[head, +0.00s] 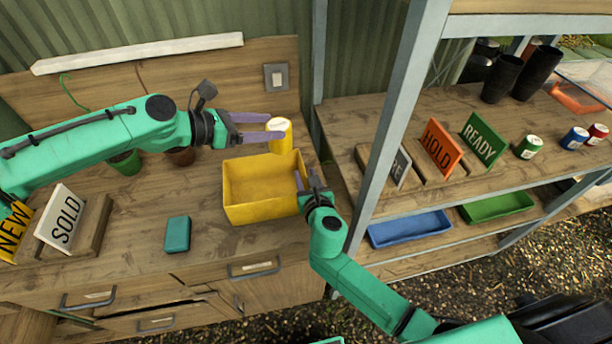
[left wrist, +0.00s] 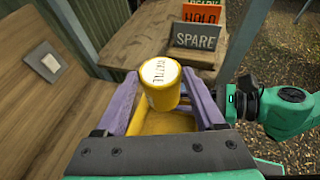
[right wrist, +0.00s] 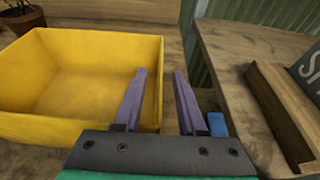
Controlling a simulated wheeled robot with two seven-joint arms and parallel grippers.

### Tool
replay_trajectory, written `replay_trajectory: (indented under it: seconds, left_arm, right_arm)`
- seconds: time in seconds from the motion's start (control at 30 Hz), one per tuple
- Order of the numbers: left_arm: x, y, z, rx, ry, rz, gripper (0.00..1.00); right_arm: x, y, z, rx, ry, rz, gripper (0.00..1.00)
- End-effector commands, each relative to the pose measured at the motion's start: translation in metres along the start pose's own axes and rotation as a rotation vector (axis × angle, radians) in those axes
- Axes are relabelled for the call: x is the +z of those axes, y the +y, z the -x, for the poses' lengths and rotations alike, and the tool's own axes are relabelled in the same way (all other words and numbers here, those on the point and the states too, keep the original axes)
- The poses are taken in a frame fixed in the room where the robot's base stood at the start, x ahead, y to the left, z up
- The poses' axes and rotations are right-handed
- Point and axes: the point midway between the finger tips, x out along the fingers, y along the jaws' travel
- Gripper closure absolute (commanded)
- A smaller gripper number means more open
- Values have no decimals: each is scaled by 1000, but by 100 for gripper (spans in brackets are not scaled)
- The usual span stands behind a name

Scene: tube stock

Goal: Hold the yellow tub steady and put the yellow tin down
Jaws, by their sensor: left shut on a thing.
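The yellow tin (head: 286,142), with a white labelled lid, is held upright between the fingers of my left gripper (head: 272,126). It is above the back right part of the yellow tub (head: 262,210). The tin also shows in the left wrist view (left wrist: 162,88), with part of the tub below it. The tub is an open box on the bench, and its visible inside is empty. My right gripper (right wrist: 160,95) is at the tub's right wall. One finger is inside and one outside, with gaps showing, so it is open around the wall.
A teal box (head: 177,234) lies left of the tub. SOLD (head: 66,218) and NEW signs stand at the far left, plant pots behind them. A shelf unit at right holds HOLD (head: 441,147) and READY signs, small tins and trays. Its post stands near my right arm.

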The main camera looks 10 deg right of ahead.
Motion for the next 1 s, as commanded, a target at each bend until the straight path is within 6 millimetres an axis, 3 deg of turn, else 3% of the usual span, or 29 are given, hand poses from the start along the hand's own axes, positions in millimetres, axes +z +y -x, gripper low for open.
replay_trajectory:
  seconds: [0.3, 0.4, 0.43, 1.0]
  left_arm:
    - [1, 0, 0, 0, -1, -1, 94]
    - [1, 0, 0, 0, -1, -1, 94]
    - [1, 0, 0, 0, -1, -1, 94]
    - [1, 0, 0, 0, -1, -1, 94]
  right_arm:
    - [0, 0, -6, 1, 0, -1, 60]
    - [0, 0, -6, 1, 0, -1, 98]
    - [0, 0, -6, 1, 0, -1, 100]
    - [0, 0, -6, 1, 1, 0, 100]
